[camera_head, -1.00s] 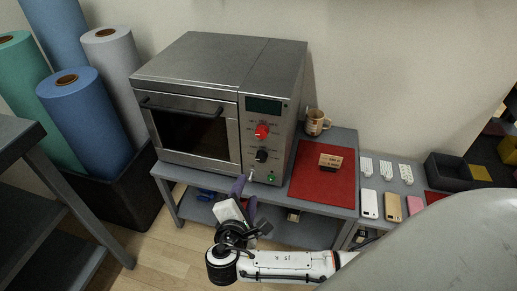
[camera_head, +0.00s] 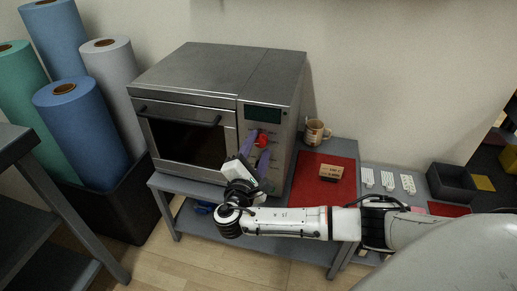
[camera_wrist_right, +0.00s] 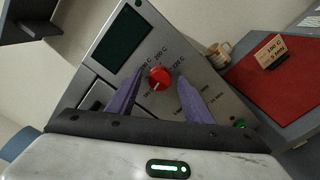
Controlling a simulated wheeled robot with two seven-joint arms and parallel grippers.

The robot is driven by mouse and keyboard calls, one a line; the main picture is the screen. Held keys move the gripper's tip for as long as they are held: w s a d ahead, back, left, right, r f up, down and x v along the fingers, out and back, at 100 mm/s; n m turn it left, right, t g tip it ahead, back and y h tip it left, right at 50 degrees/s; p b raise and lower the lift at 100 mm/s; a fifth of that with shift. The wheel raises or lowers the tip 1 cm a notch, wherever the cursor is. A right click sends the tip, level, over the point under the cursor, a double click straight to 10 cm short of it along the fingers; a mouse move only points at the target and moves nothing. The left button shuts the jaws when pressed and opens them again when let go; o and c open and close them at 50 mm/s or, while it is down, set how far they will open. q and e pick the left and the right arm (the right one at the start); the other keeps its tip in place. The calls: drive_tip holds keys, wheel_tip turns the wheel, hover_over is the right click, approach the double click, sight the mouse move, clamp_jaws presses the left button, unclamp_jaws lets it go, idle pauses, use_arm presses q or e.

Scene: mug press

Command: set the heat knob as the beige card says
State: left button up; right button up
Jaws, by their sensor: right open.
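The red heat knob (camera_head: 262,140) is on the control panel of the grey heat press (camera_head: 215,85), below its dark display. In the right wrist view the red knob (camera_wrist_right: 159,76) sits between the tips of my right gripper's purple fingers (camera_wrist_right: 157,90), with gaps on both sides. Printed temperature marks ring it. My right gripper (camera_head: 257,150) is open in front of the panel. The beige card (camera_head: 331,172) stands on the red mat; in the right wrist view the card (camera_wrist_right: 271,51) appears to read 180 C and some minutes. The lower black knob is hidden. My left gripper is not visible.
A mug (camera_head: 316,132) stands behind the red mat (camera_head: 312,192), right of the press. White strips (camera_head: 388,181) and a dark tray (camera_head: 450,182) lie further right. Fabric rolls (camera_head: 82,125) stand in a bin at left.

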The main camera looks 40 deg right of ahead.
drive_tip(key=shift+w+d, duration=0.1)
drive_tip(key=c, duration=1.1)
drive_tip(key=shift+o, duration=0.2)
